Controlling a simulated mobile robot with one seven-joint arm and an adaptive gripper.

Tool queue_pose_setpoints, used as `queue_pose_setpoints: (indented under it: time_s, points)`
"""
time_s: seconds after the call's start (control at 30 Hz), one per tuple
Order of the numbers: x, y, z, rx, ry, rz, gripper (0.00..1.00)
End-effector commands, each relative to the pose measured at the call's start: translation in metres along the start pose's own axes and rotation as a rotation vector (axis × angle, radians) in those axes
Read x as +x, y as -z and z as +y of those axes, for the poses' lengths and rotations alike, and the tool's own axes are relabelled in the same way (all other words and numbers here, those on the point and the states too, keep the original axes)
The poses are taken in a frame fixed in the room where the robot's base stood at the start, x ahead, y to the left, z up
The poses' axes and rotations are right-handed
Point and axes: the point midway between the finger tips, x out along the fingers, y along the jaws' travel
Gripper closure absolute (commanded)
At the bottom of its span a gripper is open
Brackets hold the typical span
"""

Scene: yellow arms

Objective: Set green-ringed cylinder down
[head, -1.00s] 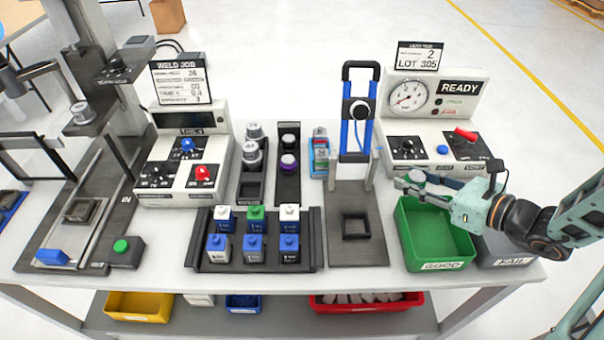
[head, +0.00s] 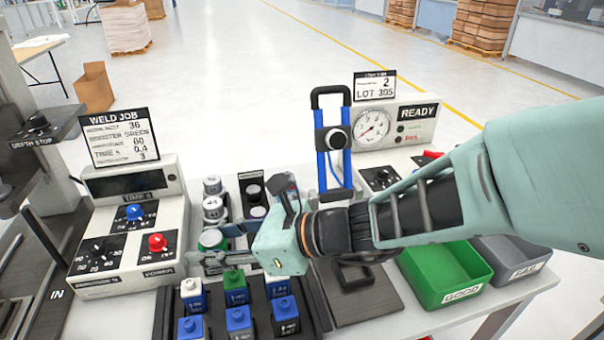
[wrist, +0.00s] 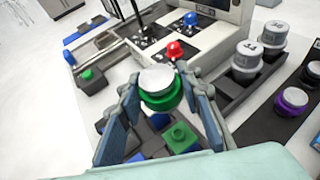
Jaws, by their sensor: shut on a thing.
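The green-ringed cylinder (wrist: 160,88) has a pale metal top and a green band around it. My gripper (wrist: 163,100) is shut on it, with one finger on each side. In the head view the cylinder (head: 211,239) is at the front end of a dark rack (head: 226,228), near the block tray. My gripper (head: 208,256) reaches in from the right there. The cylinder looks upright. Its underside is hidden, so I cannot tell whether it touches the rack.
Two grey-ringed cylinders (head: 213,206) stand behind in the rack. A purple-ringed cylinder (wrist: 292,100) stands in the neighbouring rack. The weld control box (head: 135,230) is close on the left. A tray of coloured blocks (head: 255,290) lies in front. Green (head: 447,272) and grey (head: 512,258) bins stand right.

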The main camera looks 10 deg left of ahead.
Motion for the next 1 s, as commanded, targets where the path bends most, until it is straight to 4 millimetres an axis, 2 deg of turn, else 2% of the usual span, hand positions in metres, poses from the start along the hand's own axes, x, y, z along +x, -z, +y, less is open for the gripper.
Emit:
queue_pose_setpoints:
  time_s: [0.3,0.5,0.83,1.0]
  points:
    - [-0.004,0.042,-0.075,0.004,0.004,0.000,0.95]
    - [0.003,0.079,-0.105,0.002,0.002,0.000,0.95]
    - [0.005,0.098,-0.123,0.001,0.002,-0.001,0.95]
    - [0.012,0.117,-0.127,0.001,0.001,0.000,0.95]
